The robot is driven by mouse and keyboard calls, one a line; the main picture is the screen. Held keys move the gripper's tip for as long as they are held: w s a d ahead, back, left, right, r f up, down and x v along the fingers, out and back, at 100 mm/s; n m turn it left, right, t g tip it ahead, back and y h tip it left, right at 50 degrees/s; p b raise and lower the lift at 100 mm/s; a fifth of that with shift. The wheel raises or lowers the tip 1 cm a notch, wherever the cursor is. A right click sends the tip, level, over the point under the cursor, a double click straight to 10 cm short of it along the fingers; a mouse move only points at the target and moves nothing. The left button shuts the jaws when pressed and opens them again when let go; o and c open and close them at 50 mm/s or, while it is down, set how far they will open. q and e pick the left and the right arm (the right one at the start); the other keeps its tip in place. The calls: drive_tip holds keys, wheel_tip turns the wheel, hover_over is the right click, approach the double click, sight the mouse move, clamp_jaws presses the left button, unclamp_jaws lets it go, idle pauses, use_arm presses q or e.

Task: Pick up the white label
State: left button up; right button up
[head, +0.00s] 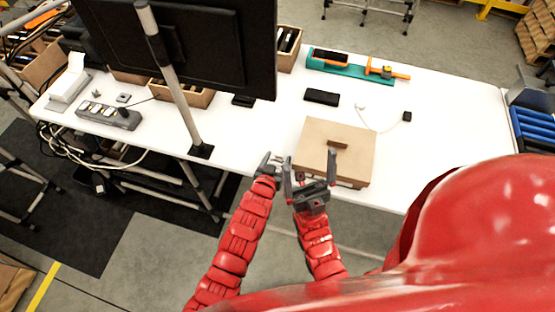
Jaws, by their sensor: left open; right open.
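I cannot make out a white label for certain. A small white item (361,107) with a thin cord lies on the table right of centre, and a white upright piece (76,64) stands on a pale device at the far left; I cannot tell whether either is a label. My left gripper (273,162) is at the table's front edge, open, with nothing visible in it. My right gripper (309,170) is open beside it, jaws upward, at the front left corner of a brown carton (350,137). It partly hides that corner.
The white table (240,124) carries a black monitor (190,45) on a pole, a grey power strip (108,116), a black flat item (322,97) and a teal tray (345,68) with orange tools. Blue rollers (535,130) stand at the right. Bare tabletop lies left of the carton.

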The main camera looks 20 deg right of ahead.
use_arm(q)
clamp_jaws()
idle(0.3)
drive_tip(key=shift+r, duration=0.1)
